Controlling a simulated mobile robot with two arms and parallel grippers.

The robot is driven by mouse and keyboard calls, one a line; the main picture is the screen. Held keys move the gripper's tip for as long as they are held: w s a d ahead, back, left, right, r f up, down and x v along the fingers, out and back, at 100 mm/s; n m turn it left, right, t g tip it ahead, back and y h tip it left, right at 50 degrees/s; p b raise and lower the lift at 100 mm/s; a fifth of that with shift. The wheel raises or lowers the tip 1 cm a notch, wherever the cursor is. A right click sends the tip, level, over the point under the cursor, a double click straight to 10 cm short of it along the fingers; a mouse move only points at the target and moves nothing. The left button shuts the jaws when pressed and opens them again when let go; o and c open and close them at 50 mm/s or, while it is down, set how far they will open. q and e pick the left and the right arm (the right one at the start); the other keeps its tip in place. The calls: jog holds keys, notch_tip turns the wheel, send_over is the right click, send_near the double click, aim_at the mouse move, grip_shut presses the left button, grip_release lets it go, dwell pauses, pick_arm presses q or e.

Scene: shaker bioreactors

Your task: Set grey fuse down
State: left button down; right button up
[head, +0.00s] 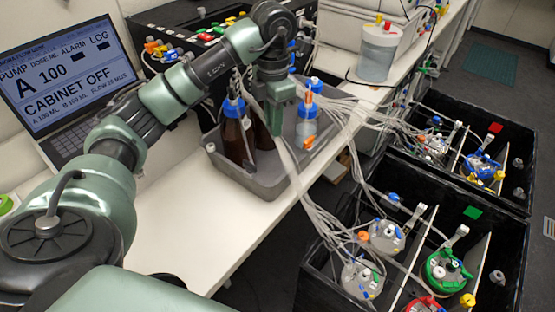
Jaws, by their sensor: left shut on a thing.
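My left arm reaches across the bench from the left. Its gripper (277,128) points down over the grey tray (262,187), among the bottles. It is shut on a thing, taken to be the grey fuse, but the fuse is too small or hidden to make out. My right gripper is not in view.
Brown bottles with blue caps (234,135) and a clear bottle (306,125) stand in the tray. Loose tubes (335,120) run to black boxes (320,285) with vessels at right. A laptop (65,85) stands at left. The white bench front (190,230) is clear.

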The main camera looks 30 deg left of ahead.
pick_arm(q)
notch_tip(320, 180, down, 14)
jog(key=p, duration=0.3)
jog(key=shift+w+f, duration=0.1)
jog(key=shift+f, duration=0.1)
jog(key=c, duration=1.4)
grip_release()
jog(key=shift+f, duration=0.1)
notch_tip(320, 180, up, 11)
jog(key=b, duration=0.3)
jog(key=shift+b, duration=0.3)
jog(key=shift+r, duration=0.65)
